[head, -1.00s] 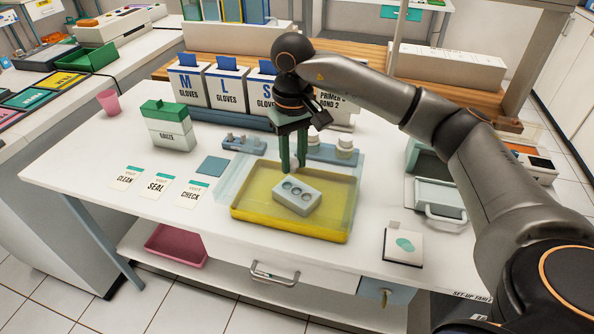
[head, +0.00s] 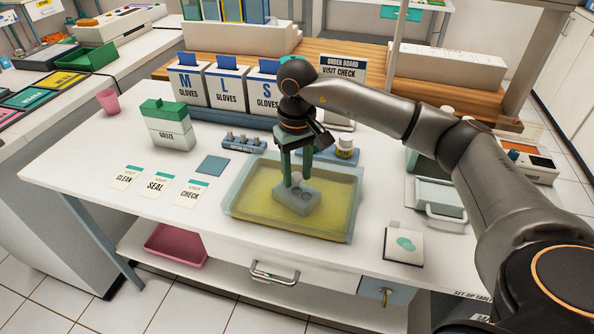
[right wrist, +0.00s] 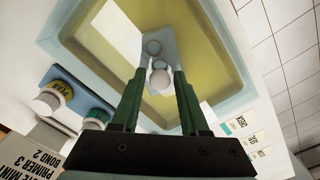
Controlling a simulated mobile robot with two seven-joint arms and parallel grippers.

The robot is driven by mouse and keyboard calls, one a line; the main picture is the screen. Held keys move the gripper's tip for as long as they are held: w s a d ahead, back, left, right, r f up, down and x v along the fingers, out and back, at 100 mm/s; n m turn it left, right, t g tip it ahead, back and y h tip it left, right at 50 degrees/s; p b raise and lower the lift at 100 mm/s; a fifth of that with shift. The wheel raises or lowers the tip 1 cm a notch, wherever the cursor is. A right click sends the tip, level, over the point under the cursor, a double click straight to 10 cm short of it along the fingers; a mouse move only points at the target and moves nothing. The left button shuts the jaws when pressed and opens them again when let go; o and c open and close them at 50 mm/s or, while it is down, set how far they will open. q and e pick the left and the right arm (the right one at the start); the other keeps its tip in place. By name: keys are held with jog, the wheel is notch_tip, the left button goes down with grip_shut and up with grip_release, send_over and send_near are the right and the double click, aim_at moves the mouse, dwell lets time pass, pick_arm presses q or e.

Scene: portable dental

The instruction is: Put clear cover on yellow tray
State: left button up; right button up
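The yellow tray (head: 262,203) stands on the white table; in the right wrist view its yellow floor (right wrist: 215,62) shows through the cover. A grey block with round wells (head: 290,204) shows inside through the cover. My right gripper (head: 295,180) points down over the middle, its green fingers closed around the cover's pale round knob (right wrist: 161,79). My left gripper is out of view.
Label cards (head: 160,184) and a blue square (head: 213,166) lie left of the tray. A vial holder (head: 243,144) and a yellow-labelled jar (head: 345,147) stand behind it. A white pad (head: 403,246) lies front right. Glove boxes (head: 228,88) line the back.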

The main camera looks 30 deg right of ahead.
aim_at(297, 175)
jog(key=shift+o, duration=1.1)
jog(key=shift+r+p, duration=0.3)
jog(key=shift+r, duration=0.2)
notch_tip(297, 175, up, 12)
jog(key=shift+f, duration=0.2)
